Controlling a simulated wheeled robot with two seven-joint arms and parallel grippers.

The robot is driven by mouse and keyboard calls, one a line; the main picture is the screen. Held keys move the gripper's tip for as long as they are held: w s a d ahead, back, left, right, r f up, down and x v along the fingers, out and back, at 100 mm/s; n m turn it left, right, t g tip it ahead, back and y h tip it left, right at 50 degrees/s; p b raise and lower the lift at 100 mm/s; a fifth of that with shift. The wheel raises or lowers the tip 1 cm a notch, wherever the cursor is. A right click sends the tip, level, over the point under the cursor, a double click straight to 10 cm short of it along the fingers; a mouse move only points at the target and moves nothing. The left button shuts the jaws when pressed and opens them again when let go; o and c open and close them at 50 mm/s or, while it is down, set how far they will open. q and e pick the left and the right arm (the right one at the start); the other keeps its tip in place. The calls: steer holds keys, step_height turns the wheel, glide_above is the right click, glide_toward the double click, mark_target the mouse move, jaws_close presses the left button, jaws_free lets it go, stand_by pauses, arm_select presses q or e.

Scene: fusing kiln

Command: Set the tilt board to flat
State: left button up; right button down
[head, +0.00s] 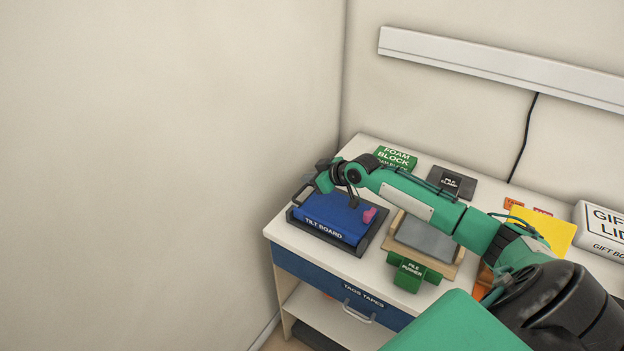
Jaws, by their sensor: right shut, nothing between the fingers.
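The tilt board (318,227) is a blue board in a dark frame at the left end of the white bench. A small pink piece (369,215) sits at its right side, and a dark bar shows at its back left. The board looks low in its frame, but I cannot tell its exact tilt. My right gripper (352,203) is shut and empty over the back part of the board. I cannot tell whether it touches the board. My arm and gripper hide part of the board's back edge. My left gripper is not in view.
The green foam block (396,157) and dark file clamp (451,182) are at the back. A grey plate in a wooden frame (458,271) and a green file pusher (408,275) are right of the board. A gift box lid (606,225) is far right. Walls stand behind and left.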

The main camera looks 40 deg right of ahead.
steer(key=b+v, duration=0.2)
steer(key=v, duration=0.7)
steer(key=shift+s+d+r, duration=0.2)
steer(key=shift+s+d, duration=0.1)
